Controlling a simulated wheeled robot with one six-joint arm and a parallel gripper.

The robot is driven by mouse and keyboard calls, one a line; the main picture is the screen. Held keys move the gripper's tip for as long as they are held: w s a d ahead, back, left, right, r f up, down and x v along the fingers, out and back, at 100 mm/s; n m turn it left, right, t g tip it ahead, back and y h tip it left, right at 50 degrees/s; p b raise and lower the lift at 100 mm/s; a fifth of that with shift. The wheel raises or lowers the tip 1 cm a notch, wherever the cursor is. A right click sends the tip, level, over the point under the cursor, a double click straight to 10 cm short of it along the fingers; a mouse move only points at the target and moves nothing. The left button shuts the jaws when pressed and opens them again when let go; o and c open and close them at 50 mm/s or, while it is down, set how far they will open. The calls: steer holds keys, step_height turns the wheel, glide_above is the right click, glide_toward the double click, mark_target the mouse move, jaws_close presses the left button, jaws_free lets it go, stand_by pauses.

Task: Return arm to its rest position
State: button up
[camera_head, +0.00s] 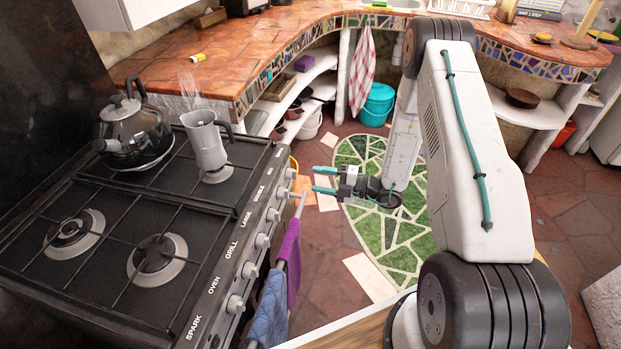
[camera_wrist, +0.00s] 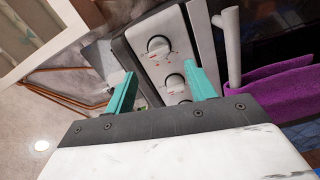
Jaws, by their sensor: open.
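My gripper (camera_head: 314,180) is in the middle of the head view, at the end of my raised and folded arm. Its two teal fingers point left toward the stove front and are apart, with nothing between them. In the wrist view, my gripper (camera_wrist: 162,92) shows both teal fingers spread, with the stove's control knobs (camera_wrist: 172,82) beyond them. The gap between the fingertips and the stove front is small in the head view; I cannot tell whether they touch.
The black stove (camera_head: 110,225) bears a kettle (camera_head: 131,130) and a steaming moka pot (camera_head: 206,146). A purple towel (camera_head: 289,262) and a blue towel (camera_head: 268,308) hang on its rail. A mosaic counter (camera_head: 285,35) curves behind. Open floor with a green mosaic (camera_head: 360,215) lies below my gripper.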

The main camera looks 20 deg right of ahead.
steer(key=shift+s+d, duration=0.15)
stand_by(0.4)
steer(key=s+a+r+n+g+h, duration=0.1)
steer(key=s+a+r+n+g, duration=0.2)
steer(key=s+r+n+g, duration=0.65)
steer(key=s+a+r+n+g, duration=0.3)
steer(key=s+r+n+g, duration=0.15)
steer(key=n, duration=1.05)
steer(key=s+d+r+n+t+h, duration=0.3)
steer(key=s+r+n+h, duration=1)
steer(key=s+r+n, duration=0.6)
step_height(320, 180, up, 3)
steer(key=shift+s+r+n+t+h, duration=0.15)
steer(key=shift+n+t+h, duration=0.15)
steer(key=shift+n+t, duration=0.65)
